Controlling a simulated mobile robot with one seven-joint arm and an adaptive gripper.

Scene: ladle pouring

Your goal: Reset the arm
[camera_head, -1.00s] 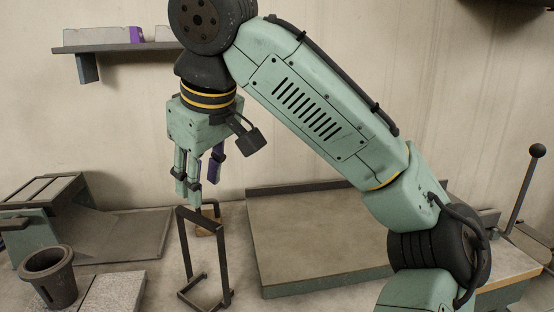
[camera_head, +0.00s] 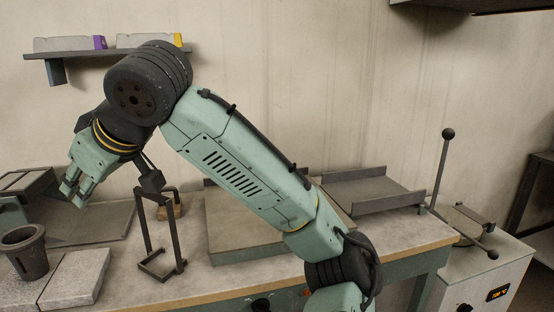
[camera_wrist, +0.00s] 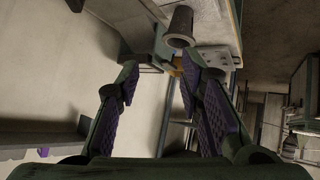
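My gripper (camera_head: 72,192) hangs over the left part of the bench, tilted down and to the left. It is clear of the bench things. In the wrist view my gripper (camera_wrist: 158,78) shows two purple-padded fingers spread apart with nothing between them. A dark tapered cup (camera_head: 25,252) stands upright at the bench's left front, below my gripper. The cup also shows beyond the fingertips in the wrist view (camera_wrist: 180,24). A thin dark metal frame stand (camera_head: 162,238) stands to the right of my gripper, apart from it.
A wall shelf (camera_head: 105,53) with pale blocks is behind my arm. A flat tray (camera_head: 232,240) lies behind my forearm. A raised channel-shaped tray (camera_head: 372,190) is at the back right. A machine with a ball-topped lever (camera_head: 447,134) stands at the far right.

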